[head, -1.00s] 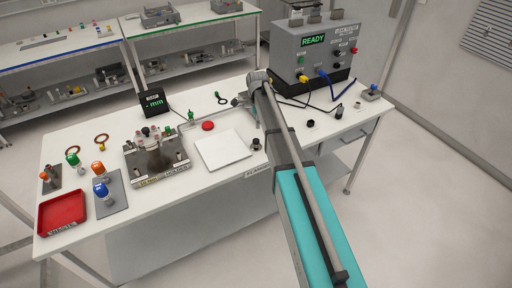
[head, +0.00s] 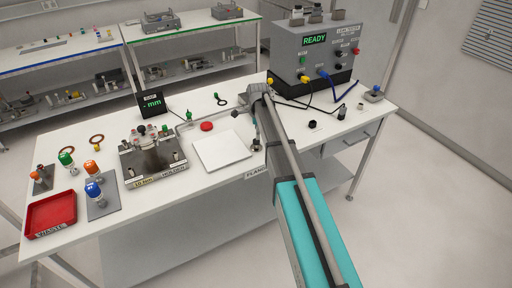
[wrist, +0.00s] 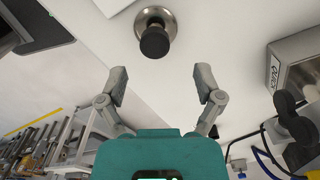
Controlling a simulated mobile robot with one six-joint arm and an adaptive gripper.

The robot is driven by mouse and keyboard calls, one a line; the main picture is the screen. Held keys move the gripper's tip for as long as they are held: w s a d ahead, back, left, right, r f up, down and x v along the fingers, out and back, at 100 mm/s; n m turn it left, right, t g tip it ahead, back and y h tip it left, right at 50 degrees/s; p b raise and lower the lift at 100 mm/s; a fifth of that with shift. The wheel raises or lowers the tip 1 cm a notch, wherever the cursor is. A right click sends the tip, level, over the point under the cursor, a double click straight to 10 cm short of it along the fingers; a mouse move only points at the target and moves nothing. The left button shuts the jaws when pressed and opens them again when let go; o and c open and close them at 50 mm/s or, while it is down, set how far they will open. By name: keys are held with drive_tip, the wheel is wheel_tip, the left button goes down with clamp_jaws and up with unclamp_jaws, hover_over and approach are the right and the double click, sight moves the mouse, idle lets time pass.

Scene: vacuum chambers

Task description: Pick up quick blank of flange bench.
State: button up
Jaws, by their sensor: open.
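A round metal disc with a black knob, which looks like the quick blank (wrist: 154,36), stands on the white flange bench (wrist: 205,35) at the top middle of the wrist view. My gripper (wrist: 161,83) is open and empty. Its two fingers are spread apart below the blank in the picture, and the blank is not between the fingertips. In the head view my arm reaches over the flange bench (head: 110,215), with its end near the white square plate.
A grey box with a READY display (head: 314,50) stands at the back right, with cables in front. A white plate (head: 221,150), a metal holder (head: 153,163) and a red waste tray (head: 50,215) stand to the left. A grey box (wrist: 294,65) is right in the wrist view.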

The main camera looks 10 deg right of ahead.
sight(256, 140)
drive_tip(key=shift+f, duration=0.1)
idle(0.3)
drive_tip(key=f+b, duration=0.3)
drive_tip(key=shift+s+a+f+b, duration=0.2)
drive_tip(key=shift+s+a+b, duration=0.05)
drive_tip(key=shift+a+b, duration=0.05)
drive_tip(key=shift+f+b, duration=0.8)
clamp_jaws()
